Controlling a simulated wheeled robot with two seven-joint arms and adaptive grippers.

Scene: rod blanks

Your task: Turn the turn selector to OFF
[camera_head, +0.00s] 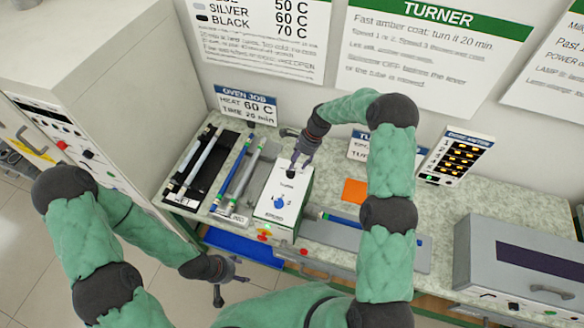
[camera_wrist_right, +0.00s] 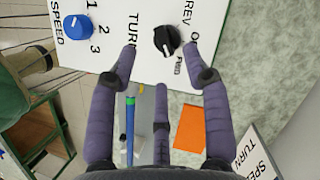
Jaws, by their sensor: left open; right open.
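The turn selector is a black knob with a white mark (camera_wrist_right: 167,40) on a white control box (camera_head: 268,212). REV, a partly covered OFF and FWD are printed around it. The white mark sits on the knob's lower side in the wrist view; I cannot tell for sure which label it points to. In the head view the knob (camera_head: 290,174) is small, just below my right gripper (camera_head: 299,154). My right gripper (camera_wrist_right: 163,68) is open, its fingertips apart on either side of the knob's near side, not closed on it. My left gripper (camera_head: 230,278) is open and empty, low at the front.
A blue SPEED knob (camera_wrist_right: 77,26) is on the same box, also in the head view (camera_head: 279,202). An orange square (camera_head: 355,191) and a blue rod (camera_head: 345,221) lie right of the box. A grey oven-like box (camera_head: 515,265) is at right.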

